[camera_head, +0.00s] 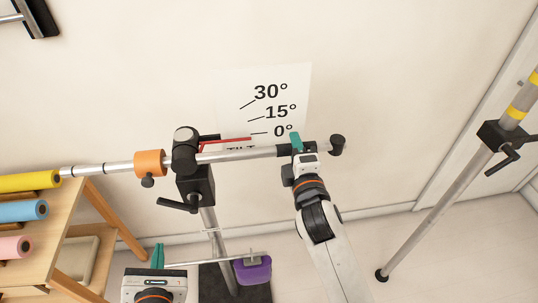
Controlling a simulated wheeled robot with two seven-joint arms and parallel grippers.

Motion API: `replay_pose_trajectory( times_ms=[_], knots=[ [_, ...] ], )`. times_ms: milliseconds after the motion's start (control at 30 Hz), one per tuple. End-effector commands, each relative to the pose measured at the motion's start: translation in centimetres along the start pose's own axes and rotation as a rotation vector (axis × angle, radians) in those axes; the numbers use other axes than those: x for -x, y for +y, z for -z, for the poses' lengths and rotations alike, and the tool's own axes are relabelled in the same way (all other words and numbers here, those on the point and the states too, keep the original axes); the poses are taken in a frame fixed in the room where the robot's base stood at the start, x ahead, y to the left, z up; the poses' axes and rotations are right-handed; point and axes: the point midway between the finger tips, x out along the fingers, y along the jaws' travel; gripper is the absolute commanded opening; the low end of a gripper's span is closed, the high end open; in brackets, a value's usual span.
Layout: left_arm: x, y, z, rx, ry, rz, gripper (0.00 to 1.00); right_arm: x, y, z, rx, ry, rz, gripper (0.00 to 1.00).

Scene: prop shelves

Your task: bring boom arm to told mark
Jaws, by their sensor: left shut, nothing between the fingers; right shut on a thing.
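The boom arm (240,155) is a silver tube crossing a black stand joint (186,150), with its right end slightly higher in the picture. An orange collar (149,162) sits left of the joint. A white card (239,100) behind it shows marks for 0°, 15° and 30°. A red strip (236,142) shows by the tube, just below and left of the 0° mark. My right gripper (297,144) is shut on the boom arm near its black right end knob; its grip is partly hidden. My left gripper (157,257) is shut and empty, low at left.
A wooden rack (104,218) with yellow, blue and pink rolls stands at left. A thin rod with a purple block (253,270) crosses near the stand pole's base. Another pole (440,207) leans at right. Floor between my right arm and that pole looks clear.

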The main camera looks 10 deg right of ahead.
Motion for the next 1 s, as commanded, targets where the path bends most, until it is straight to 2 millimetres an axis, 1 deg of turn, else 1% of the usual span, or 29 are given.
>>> replay_pose_trajectory(
  times_ms=[367, 1000],
  knots=[
    [0.1, -0.1, 0.3, 0.000, 0.000, 0.000, 0.00, 0.0, -0.3, 0.0, 0.009, 0.001, 0.000, 0.04],
    [1.4, -1.5, 3.7, 0.000, 0.000, 0.000, 0.00, 0.0, -3.6, -0.3, 0.130, 0.000, 0.002, 0.04]
  ],
)
